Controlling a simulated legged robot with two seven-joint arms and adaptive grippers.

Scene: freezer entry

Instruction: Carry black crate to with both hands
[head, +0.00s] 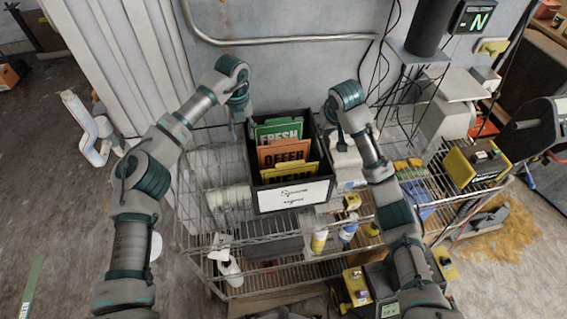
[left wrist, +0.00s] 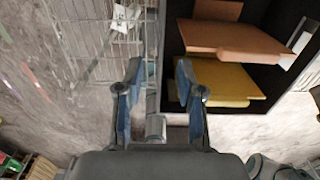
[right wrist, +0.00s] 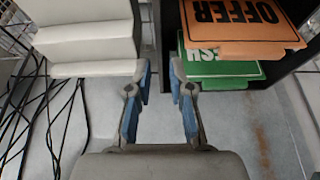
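The black crate (head: 318,160) stands on a wire rack shelf (head: 225,240) and holds green, orange and yellow cards. A white label (head: 293,195) is on its front. My left gripper (head: 240,110) is at the crate's left rear side. In the left wrist view its fingers (left wrist: 159,75) are apart, with the crate's side edge showing between them. My right gripper (head: 340,138) is at the crate's right rear side. In the right wrist view its fingers (right wrist: 159,70) are apart, with the crate's dark wall (right wrist: 168,35) between them. Contact with the walls cannot be told.
White stacked items (head: 229,200) stand left of the crate. A pale stepped object (right wrist: 90,40) is close beside my right gripper. Bottles (head: 319,238) and small yellow items (head: 352,202) stand in front and right. A wall with a metal rail (head: 290,40) is behind. Floor at left is mostly clear.

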